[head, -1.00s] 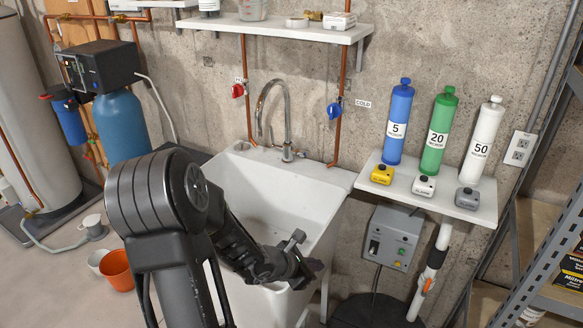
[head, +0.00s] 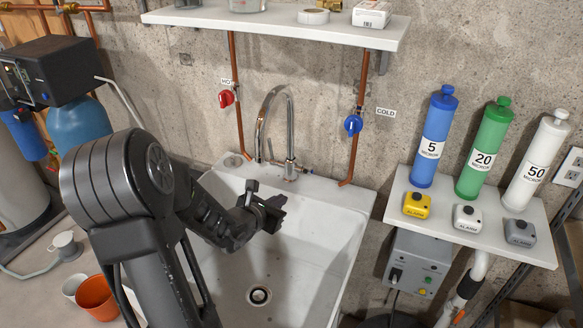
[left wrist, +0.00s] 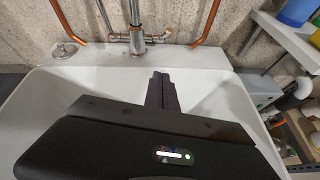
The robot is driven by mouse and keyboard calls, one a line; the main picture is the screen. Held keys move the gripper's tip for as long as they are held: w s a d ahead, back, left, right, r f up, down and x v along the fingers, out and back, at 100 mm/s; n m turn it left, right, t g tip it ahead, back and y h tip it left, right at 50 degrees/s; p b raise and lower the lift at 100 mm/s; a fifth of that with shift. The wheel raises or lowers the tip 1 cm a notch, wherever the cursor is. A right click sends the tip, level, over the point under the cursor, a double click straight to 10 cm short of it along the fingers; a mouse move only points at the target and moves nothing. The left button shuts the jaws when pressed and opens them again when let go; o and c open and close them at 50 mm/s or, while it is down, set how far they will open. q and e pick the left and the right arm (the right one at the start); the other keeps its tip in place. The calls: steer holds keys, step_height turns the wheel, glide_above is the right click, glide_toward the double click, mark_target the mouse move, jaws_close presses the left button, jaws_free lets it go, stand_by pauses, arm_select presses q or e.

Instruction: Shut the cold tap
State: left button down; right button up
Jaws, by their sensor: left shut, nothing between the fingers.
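The cold tap (head: 353,124) is a blue handle on the right copper pipe, beside a label reading COLD (head: 386,112). The red hot tap (head: 226,98) is on the left copper pipe. My left gripper (head: 279,205) is shut and empty over the white sink (head: 340,215), below and left of the blue tap and not touching it. In the left wrist view its closed fingers (left wrist: 160,88) point toward the back of the sink, and neither tap handle shows there. My right gripper is in neither current view.
A chrome faucet (head: 290,125) rises at the sink's back. A shelf (head: 270,30) hangs above the taps. To the right, a small shelf (head: 455,228) holds blue, green and white cylinders and several alarm boxes. The wall just around the blue tap is clear.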

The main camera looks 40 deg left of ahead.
mark_target(306, 171)
arm_select(q)
steer(key=shift+d+r, duration=0.1)
steer(key=shift+d, duration=0.05)
steer(key=w+a+f+p, duration=0.1)
steer(key=w+a+p, duration=0.1)
steer(key=w, duration=0.9)
steer(key=shift+w+a+f+p, duration=0.15)
steer(key=shift+a+p, duration=0.05)
steer(key=shift+p, duration=0.7)
steer(key=shift+a, duration=0.15)
